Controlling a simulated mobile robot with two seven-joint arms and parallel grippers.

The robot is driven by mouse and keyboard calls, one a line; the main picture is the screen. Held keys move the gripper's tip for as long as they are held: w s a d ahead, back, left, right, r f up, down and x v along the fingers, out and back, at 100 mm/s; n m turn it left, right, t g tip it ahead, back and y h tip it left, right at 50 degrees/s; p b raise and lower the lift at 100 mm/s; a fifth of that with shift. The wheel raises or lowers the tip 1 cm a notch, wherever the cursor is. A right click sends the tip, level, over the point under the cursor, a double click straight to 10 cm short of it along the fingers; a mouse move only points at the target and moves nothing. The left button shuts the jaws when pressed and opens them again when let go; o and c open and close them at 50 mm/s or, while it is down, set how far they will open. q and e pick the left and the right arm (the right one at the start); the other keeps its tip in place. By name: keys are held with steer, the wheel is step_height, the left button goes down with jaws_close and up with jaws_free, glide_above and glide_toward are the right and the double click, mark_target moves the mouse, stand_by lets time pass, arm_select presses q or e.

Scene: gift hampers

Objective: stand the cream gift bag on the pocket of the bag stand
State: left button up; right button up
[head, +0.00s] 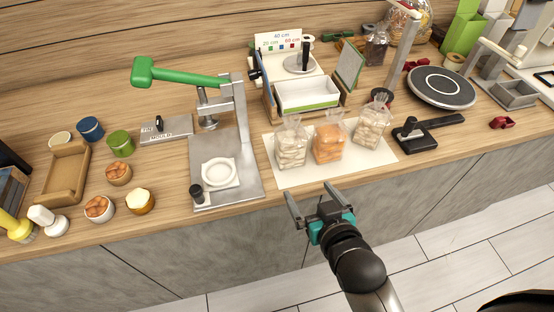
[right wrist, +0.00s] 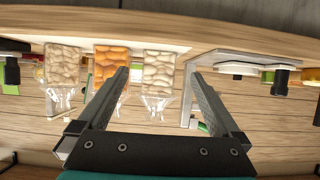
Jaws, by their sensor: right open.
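A pale, cream-white gift bag (head: 494,22) seems to stand at the back right, beside a green bag (head: 463,31); it is partly hidden and its colour is hard to judge. A grey stand with an open box-like pocket (head: 513,97) is at the right of the counter and looks like the bag stand. No bag shows in that pocket. My right gripper (head: 318,207) is open and empty, in front of the counter's front edge, well left of stand and bags. Its open fingers also show in the right wrist view (right wrist: 165,98). My left gripper is not in view.
Clear filled bags, one orange (head: 328,144), stand on a cream mat (head: 288,182) nearest my right gripper. A green-handled press (head: 231,150) is left of them. A black-handled tool (head: 428,131) and round dark turntable (head: 441,88) lie right. The floor in front is free.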

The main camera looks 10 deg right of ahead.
mark_target(293, 152)
step_height(293, 152, up, 5)
steer(key=t, duration=0.1)
steer(key=b+x, duration=0.1)
steer(key=x, duration=0.9)
steer(key=shift+a+b, duration=0.2)
steer(key=shift+b, duration=0.2)
steer(key=shift+r+b+x, duration=0.2)
steer(key=shift+b+x, duration=0.25)
steer(key=shift+x, duration=2.15)
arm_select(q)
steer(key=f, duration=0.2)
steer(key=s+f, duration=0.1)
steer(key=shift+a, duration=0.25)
arm_select(e)
steer(key=shift+w, duration=0.1)
steer(key=c, duration=1.2)
